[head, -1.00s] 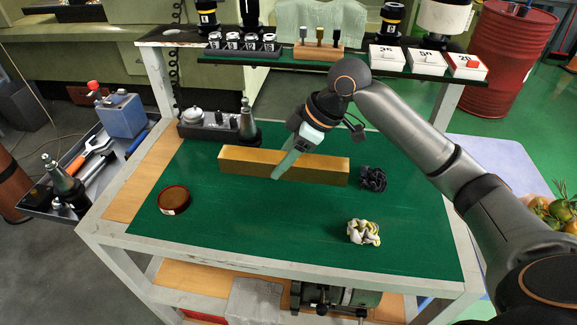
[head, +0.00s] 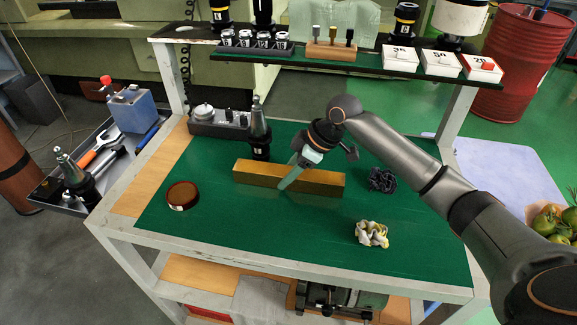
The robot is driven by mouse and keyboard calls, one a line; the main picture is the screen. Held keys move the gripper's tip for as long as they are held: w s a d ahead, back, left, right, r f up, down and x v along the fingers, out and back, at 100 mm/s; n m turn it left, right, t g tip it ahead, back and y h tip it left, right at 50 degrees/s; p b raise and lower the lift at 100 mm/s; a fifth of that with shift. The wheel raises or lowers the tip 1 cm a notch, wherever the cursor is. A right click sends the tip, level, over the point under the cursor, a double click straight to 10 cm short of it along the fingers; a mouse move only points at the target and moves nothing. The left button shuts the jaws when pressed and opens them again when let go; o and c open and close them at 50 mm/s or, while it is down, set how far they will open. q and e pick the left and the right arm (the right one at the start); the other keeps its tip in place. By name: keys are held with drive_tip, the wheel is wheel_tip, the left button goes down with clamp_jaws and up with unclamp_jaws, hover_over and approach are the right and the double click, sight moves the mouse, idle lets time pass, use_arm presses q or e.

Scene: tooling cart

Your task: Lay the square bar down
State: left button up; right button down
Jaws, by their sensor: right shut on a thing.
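The square bar (head: 255,174) is a long, brass-coloured block. It lies level, left to right, over the middle of the green mat (head: 300,225). My right gripper (head: 290,176) comes down on it from above, near its middle, and is shut on it. One pale finger crosses the bar's front face; the other finger is hidden behind. The bar's underside is at or very close to the mat; I cannot tell if it touches. My left gripper is not in view.
A round brown tin (head: 183,195) stands left on the mat. A dark crumpled rag (head: 382,180) and a pale one (head: 372,234) lie to the right. A tool holder (head: 259,135) stands just behind the bar.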

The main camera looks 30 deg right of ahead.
drive_tip(key=shift+w+r, duration=0.1)
drive_tip(key=shift+r, duration=0.1)
drive_tip(key=c, duration=0.7)
unclamp_jaws()
drive_tip(key=shift+f, duration=0.25)
drive_tip(key=o, duration=0.4)
drive_tip(key=shift+r, duration=0.15)
